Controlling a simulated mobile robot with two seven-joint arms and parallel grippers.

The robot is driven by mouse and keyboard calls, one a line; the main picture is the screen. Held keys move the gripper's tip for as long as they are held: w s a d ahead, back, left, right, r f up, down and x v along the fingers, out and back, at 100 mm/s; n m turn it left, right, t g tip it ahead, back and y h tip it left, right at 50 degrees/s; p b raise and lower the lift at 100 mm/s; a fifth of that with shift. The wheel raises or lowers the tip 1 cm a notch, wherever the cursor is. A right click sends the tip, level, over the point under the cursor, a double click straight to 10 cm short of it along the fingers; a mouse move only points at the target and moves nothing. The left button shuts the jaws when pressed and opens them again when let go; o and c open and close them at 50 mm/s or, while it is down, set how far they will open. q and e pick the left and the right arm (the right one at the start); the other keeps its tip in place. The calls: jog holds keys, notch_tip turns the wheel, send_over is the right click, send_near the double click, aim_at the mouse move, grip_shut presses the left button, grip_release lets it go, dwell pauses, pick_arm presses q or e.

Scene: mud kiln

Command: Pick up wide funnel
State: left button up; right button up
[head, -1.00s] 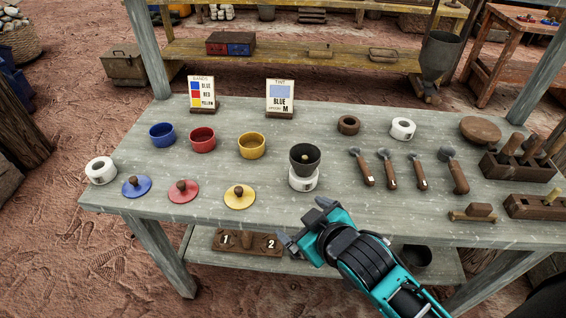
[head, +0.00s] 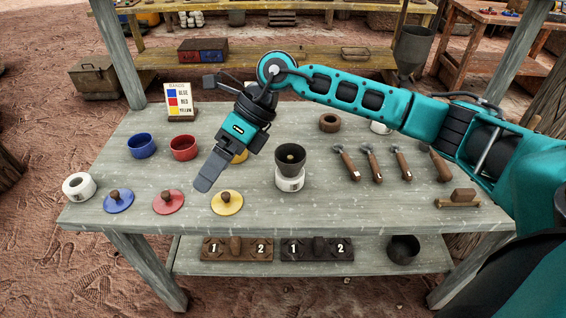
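A dark, wide-mouthed funnel-like cup (head: 291,157) with a pale knob inside sits upright in a white ring-shaped stand (head: 289,181) at mid-table. It looks like the wide funnel, though its lower part is hidden in the stand. My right gripper (head: 208,130) reaches across from the right, above the table and left of the funnel. Its two dark fingers are spread wide apart and hold nothing. The hand partly hides a yellow pot (head: 240,157). My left gripper is not in view.
Blue (head: 141,145) and red (head: 183,148) pots stand left, with blue, red and yellow lids (head: 227,203) in front. Several wooden-handled tools (head: 372,162) lie right of the funnel. A colour card (head: 180,101) stands behind. A dark bowl (head: 403,248) is on the lower shelf.

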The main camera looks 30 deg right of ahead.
jog(key=w+d+h, duration=0.3)
jog(key=d+h, duration=0.2)
jog(key=d, duration=0.6)
notch_tip(320, 180, up, 2)
jog(key=r+h, duration=0.1)
jog(key=h, duration=0.2)
send_over(290, 157)
jog(key=shift+m, duration=0.3)
jog(key=f, duration=0.7)
jog(key=shift+d+f, duration=0.1)
jog(key=shift+d, duration=0.3)
jog(key=shift+a+f, duration=0.2)
jog(key=shift+f, duration=1.3)
jog(key=shift+a+f, duration=0.2)
jog(key=shift+f, duration=1.3)
jog(key=shift+c, duration=0.3)
jog(key=c, duration=0.6)
